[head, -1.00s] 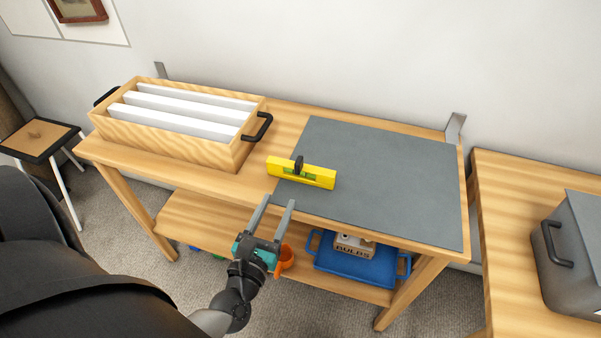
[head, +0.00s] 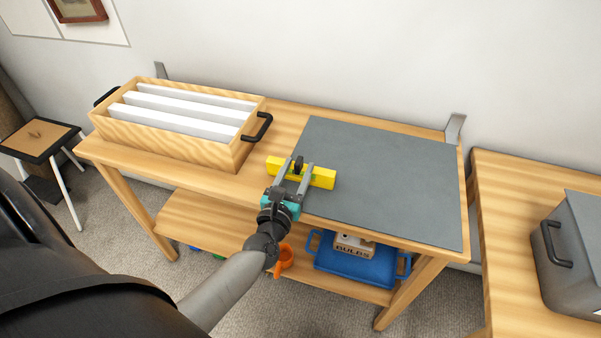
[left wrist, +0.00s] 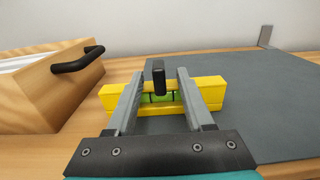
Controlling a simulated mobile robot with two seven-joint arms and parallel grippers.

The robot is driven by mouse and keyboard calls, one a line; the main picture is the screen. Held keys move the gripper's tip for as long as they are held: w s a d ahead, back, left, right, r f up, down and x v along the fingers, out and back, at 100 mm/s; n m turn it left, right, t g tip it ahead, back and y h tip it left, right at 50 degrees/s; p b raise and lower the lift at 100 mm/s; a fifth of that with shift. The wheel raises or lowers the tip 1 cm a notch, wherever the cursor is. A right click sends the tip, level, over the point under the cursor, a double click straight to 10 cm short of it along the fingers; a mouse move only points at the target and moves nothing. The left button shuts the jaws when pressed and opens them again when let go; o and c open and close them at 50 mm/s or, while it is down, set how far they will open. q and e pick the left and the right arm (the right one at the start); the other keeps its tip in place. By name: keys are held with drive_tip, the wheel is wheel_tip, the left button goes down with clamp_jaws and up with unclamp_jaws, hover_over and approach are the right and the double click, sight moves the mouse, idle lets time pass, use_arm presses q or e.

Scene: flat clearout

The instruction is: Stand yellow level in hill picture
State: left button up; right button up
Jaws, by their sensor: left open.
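The yellow level (head: 322,178) lies on the wooden bench, its right part on the grey mat (head: 400,180). It has a green vial and a black upright knob at its middle. My left gripper (head: 299,172) is open, its fingers either side of the knob and over the level. In the left wrist view the level (left wrist: 210,92) spans across behind and between the fingers of the gripper (left wrist: 160,100), with the knob between them. A framed picture (head: 78,10) hangs on the wall at the upper left, cut by the edge; its motif cannot be told. My right gripper is out of view.
A wooden crate (head: 170,146) with white dividers and black handles stands left of the mat. A blue tray (head: 358,268) with a bulbs box and an orange cup (head: 286,258) are on the lower shelf. A grey box (head: 575,250) is at right. The mat's right side is clear.

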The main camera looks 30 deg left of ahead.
use_arm(q)
drive_tip(key=shift+w, duration=0.15)
clamp_jaws()
idle(0.4)
idle(1.0)
